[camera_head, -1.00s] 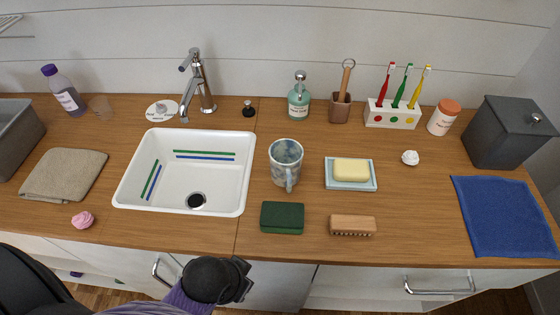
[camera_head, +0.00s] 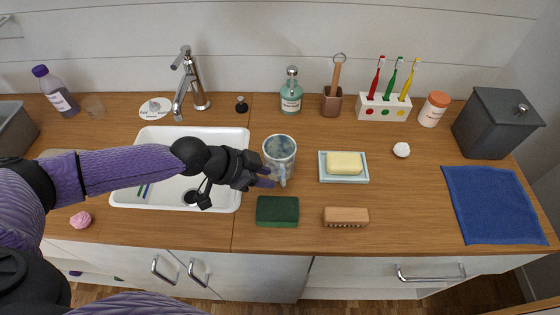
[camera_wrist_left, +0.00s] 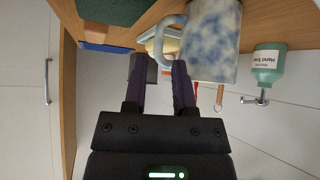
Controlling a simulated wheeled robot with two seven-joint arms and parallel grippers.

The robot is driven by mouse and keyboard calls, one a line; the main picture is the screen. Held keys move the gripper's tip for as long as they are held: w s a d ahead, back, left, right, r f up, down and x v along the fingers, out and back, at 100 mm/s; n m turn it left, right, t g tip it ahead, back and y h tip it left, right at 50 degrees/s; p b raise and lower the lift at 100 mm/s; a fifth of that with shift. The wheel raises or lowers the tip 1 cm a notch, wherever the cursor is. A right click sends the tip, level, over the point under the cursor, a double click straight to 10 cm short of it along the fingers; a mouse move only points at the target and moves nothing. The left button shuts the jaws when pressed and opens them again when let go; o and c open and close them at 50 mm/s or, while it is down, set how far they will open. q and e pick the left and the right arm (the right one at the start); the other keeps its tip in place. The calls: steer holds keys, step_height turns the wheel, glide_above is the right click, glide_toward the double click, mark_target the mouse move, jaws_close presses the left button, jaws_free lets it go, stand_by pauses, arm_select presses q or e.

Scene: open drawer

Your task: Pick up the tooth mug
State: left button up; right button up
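The tooth mug (camera_head: 279,151) is upright on the wooden counter, right of the sink. It is white with blue-grey blotches, and its handle points to the front. My left gripper (camera_head: 266,177) is just left of the mug, low beside its handle. In the left wrist view the two fingers of my left gripper (camera_wrist_left: 159,70) are apart with nothing between them. There the mug (camera_wrist_left: 215,38) shows just beyond the fingertips, its handle ahead of the gap. I cannot tell whether a finger touches it. My right gripper is not in view.
A green sponge (camera_head: 277,211) and a brush (camera_head: 346,217) lie in front of the mug. A soap dish (camera_head: 343,181) with yellow soap is to its right. A soap dispenser (camera_head: 291,97) stands behind. My left arm spans the sink (camera_head: 227,203).

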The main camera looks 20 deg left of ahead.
mark_target(284, 187)
arm_select(q)
steer(key=b+x, duration=0.1)
steer(key=x, duration=0.5)
steer(key=shift+d+f, duration=0.1)
steer(key=shift+f, duration=0.15)
steer(key=shift+r, duration=0.1)
jaws_close()
stand_by(0.9)
